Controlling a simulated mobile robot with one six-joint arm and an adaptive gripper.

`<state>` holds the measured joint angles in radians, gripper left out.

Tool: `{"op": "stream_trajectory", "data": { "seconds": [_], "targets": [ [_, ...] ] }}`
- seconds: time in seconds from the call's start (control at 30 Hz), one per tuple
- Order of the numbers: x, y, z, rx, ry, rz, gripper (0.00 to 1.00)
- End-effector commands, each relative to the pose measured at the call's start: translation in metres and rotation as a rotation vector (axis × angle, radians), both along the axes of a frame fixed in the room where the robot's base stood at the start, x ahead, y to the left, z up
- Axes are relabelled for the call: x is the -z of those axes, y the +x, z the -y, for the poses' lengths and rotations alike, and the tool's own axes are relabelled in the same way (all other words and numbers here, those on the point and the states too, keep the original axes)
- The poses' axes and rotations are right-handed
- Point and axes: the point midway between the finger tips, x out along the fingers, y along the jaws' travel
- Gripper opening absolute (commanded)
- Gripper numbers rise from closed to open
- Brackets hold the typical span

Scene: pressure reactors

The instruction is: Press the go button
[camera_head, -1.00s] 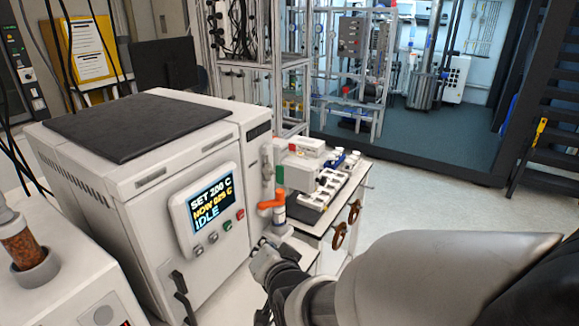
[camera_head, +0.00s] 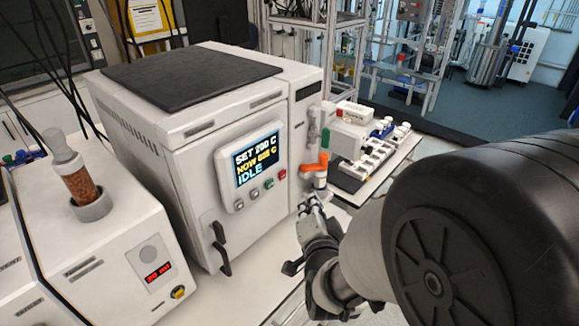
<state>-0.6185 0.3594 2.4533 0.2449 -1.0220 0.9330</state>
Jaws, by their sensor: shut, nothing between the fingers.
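The white oven-like unit (camera_head: 165,150) has a front control panel with a lit screen (camera_head: 257,160) reading SET 200 C, a NOW line and IDLE. Under the screen runs a slanted row of small buttons: two grey ones, a green button (camera_head: 269,184) that looks like the go button, and a red button (camera_head: 282,174) at the right end. Any button lettering is too small to read. My gripper (camera_head: 309,203) is shut and empty, in front of the unit, right of and slightly below the buttons. It looks apart from the panel. My forearm hides the floor behind it.
An orange-handled valve (camera_head: 314,168) on a pipe stands close beyond my gripper. A side table (camera_head: 385,172) with white parts is behind it. The unit's black door handle (camera_head: 220,247) sticks out below the panel. A smaller device (camera_head: 85,235) with a sample tube is at left.

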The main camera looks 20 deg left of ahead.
Motion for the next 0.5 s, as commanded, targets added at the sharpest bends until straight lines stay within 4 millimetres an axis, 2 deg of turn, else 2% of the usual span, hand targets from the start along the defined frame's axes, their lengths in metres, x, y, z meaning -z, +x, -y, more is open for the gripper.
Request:
{"op": "stream_trajectory", "data": {
  "seconds": [0.3,0.5],
  "targets": [
    [-0.002,0.016,-0.042,-0.003,-0.001,-0.001,0.0],
    [0.001,0.025,-0.062,-0.001,0.001,0.001,0.0]
  ]
}}
